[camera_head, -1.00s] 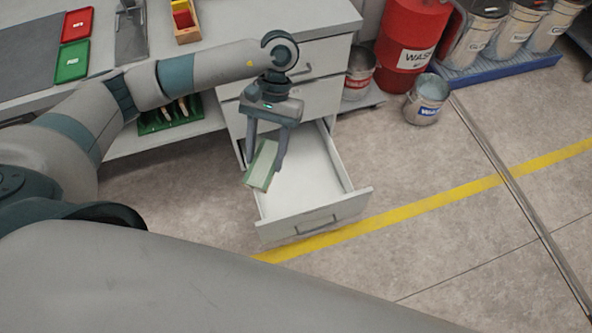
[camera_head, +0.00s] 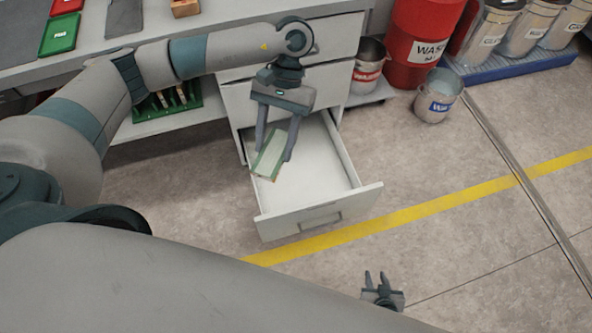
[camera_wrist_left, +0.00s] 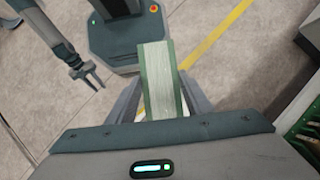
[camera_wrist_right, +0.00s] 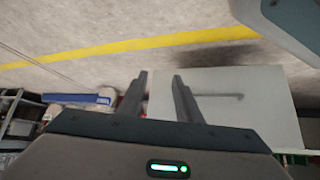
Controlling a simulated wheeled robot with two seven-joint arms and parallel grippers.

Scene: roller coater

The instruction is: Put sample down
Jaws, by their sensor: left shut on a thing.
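The sample, a flat light-green and whitish block (camera_head: 269,157), is held between the fingers of my left gripper (camera_head: 275,156). It is tilted and appears over the left side of the open white drawer (camera_head: 322,180) in the head view. I cannot tell how high above the drawer floor it is. In the left wrist view the sample (camera_wrist_left: 160,75) sits between both fingers, with green edges. My right gripper (camera_head: 375,279) is open and empty, low in the head view, well in front of the drawer. In the right wrist view its fingers (camera_wrist_right: 160,76) are apart, with the drawer front (camera_wrist_right: 235,96) beyond.
The white counter (camera_head: 225,20) stands above the drawer. A green rack (camera_head: 170,103) is on the shelf at left. Floor in front is clear, with a yellow line (camera_head: 410,214).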

